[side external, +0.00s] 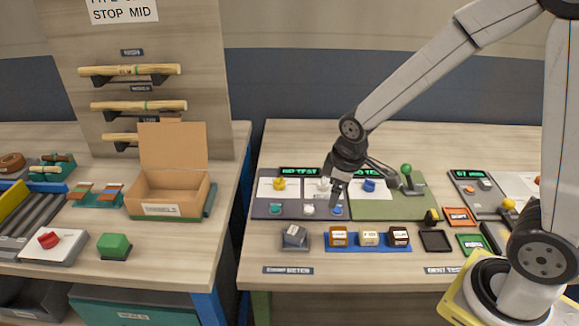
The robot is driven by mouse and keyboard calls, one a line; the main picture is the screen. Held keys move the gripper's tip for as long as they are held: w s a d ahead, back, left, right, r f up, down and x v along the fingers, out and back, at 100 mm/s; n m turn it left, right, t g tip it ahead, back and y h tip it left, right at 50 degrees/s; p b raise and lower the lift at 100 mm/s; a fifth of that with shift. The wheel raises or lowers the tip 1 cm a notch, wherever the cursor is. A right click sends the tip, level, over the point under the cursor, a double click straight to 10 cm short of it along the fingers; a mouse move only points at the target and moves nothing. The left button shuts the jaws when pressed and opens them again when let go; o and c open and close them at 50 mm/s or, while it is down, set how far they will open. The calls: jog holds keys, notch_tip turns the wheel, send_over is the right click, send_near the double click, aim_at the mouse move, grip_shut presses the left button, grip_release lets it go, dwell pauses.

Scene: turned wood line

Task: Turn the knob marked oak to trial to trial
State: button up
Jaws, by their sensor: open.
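A test panel (264,207) on the right table carries a yellow knob (279,184), a white knob (323,184) and a blue knob (369,186), each on a pale plate. The lettering by the knobs is too small to read, so I cannot tell which is marked oak or where trial is. My gripper (337,194) is open and points down over the panel, beside the white knob and partly in front of its plate. I cannot tell whether it touches anything. Small teal, white and blue buttons (308,210) sit along the panel's front.
A green-topped lever (407,170) stands right of the knobs. A blue tray (370,248) with several small blocks and a grey block (294,236) lie in front. Dark and coloured trays (436,241) sit to the right. An open cardboard box (170,190) stands on the left table.

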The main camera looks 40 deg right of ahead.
jog(key=shift+s+m, duration=1.6)
jog(key=shift+s, duration=0.6)
jog(key=n+t+y, duration=0.2)
send_near(281, 179)
notch_tip(281, 179, down, 2)
jog(key=shift+w+a+f, duration=0.1)
jog(key=shift+w+a, duration=0.05)
jog(key=shift+w, duration=0.3)
jog(key=shift+x, duration=3.8)
jog(key=shift+a, duration=0.1)
grip_shut()
